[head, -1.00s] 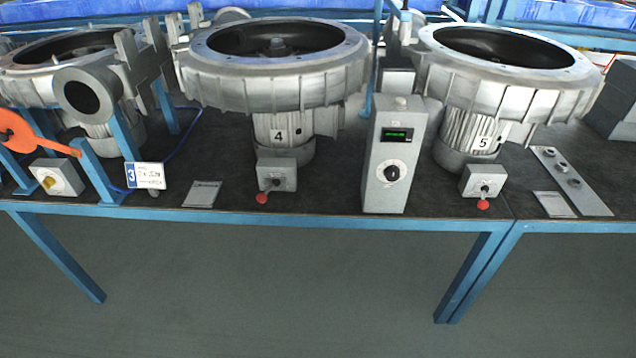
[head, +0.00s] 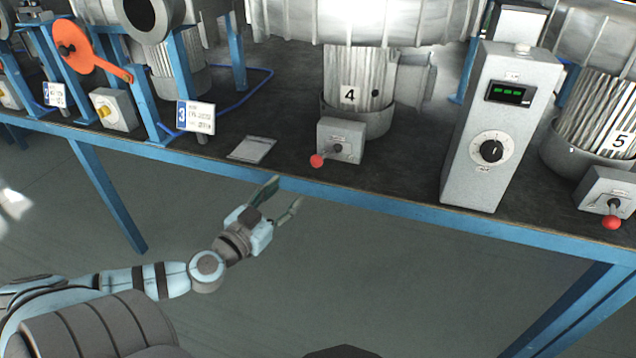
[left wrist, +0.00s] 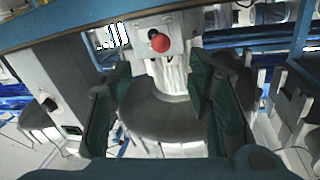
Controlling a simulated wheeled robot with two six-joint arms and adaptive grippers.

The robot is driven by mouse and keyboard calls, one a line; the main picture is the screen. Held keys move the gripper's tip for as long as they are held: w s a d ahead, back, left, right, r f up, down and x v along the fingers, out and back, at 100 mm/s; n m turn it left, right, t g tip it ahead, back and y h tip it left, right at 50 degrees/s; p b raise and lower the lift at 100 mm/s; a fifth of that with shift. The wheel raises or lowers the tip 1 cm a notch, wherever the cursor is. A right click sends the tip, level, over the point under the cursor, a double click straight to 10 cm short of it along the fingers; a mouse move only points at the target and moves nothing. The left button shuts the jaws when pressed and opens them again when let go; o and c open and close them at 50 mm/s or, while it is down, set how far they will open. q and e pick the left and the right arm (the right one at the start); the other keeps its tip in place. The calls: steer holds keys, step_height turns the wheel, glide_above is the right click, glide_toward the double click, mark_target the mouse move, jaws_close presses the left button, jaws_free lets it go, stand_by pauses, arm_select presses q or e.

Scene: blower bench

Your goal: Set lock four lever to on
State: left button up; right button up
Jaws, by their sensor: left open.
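The lock four lever has a red ball knob (head: 317,161) on a short stem that points down and left from its small grey switch box (head: 326,130). The box stands at the bench's front edge, before the blower motor labelled 4 (head: 350,75). My left gripper (head: 287,192) is open and empty, in front of and below the bench edge, to the lower left of the knob and apart from it. In the left wrist view the red knob (left wrist: 160,41) shows above and between the spread fingers (left wrist: 160,103). My right gripper is not in view.
A grey control box (head: 465,150) with green display and dial stands right of lever four. Another red-knobbed lever (head: 611,222) belongs to motor 5. A card (head: 252,149) lies to the left, near a plate marked 3 (head: 196,117). The blue bench rail (head: 400,205) runs along the front.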

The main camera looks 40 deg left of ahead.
arm_select(q)
steer(key=b, duration=0.2)
glide_toward(313, 163)
steer(key=w, duration=0.3)
steer(key=w+p, duration=0.1)
steer(key=w, duration=0.1)
steer(key=w+a+p, duration=0.1)
steer(key=w, duration=0.1)
steer(key=shift+w+f, duration=0.1)
steer(key=shift+w, duration=0.05)
steer(key=w+p, duration=0.2)
steer(key=w, duration=0.1)
steer(key=shift+a, duration=0.15)
steer(key=shift+w+f, duration=0.15)
steer(key=shift+w, duration=0.4)
steer(key=shift+f, duration=0.1)
steer(key=c, duration=0.3)
jaws_close()
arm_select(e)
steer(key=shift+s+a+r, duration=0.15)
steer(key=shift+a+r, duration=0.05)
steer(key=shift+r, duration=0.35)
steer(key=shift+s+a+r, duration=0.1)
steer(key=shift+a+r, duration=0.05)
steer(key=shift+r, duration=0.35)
